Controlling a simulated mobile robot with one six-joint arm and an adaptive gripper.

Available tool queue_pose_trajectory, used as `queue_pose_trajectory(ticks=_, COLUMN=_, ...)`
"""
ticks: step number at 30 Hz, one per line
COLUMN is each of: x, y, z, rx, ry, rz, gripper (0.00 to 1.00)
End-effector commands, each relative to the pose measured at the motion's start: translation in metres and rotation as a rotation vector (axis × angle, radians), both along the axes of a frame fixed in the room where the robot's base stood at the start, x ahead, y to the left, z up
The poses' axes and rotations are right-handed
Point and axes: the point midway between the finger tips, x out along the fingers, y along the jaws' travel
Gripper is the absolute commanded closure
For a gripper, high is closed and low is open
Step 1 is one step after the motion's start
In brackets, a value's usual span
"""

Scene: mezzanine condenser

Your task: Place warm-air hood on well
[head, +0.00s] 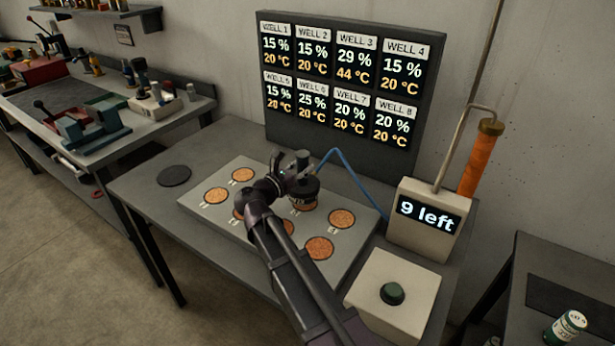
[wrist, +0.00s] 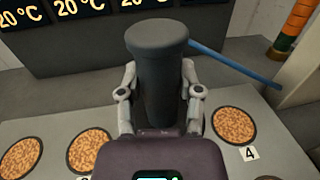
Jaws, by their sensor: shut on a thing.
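The warm-air hood is a dark upright cylinder (wrist: 157,75) with a blue hose (head: 345,165) running off behind it to the right. My gripper (wrist: 160,92) is shut around its sides. In the head view the hood (head: 303,188) stands over the back row of the pale well plate (head: 232,255), left of a well (head: 341,218). In the wrist view that well (wrist: 234,125) is marked 4. Other wells with brown granular fill show around my arm. The hood's lower edge is partly hidden, so I cannot tell whether it touches the plate.
A wall display (head: 345,85) reads 29 % and 44 °C for well 3; the others read 20 °C. A beige box (head: 425,225) reads "9 left". A dark disc (head: 173,176) lies left of the plate.

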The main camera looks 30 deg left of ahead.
Motion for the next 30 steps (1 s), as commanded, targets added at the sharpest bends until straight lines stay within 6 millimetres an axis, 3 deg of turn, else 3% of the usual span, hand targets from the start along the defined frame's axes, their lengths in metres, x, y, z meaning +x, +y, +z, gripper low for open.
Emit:
queue_pose_trajectory(ticks=3, x=0.012, y=0.000, z=-0.001, rx=0.000, ry=-0.001, rz=-0.001, gripper=1.00)
queue_pose_trajectory(ticks=15, x=0.009, y=-0.001, z=-0.034, rx=0.000, ry=-0.001, rz=0.000, gripper=1.00)
queue_pose_trajectory(ticks=30, x=0.009, y=-0.001, z=-0.037, rx=0.000, ry=-0.001, rz=0.000, gripper=1.00)
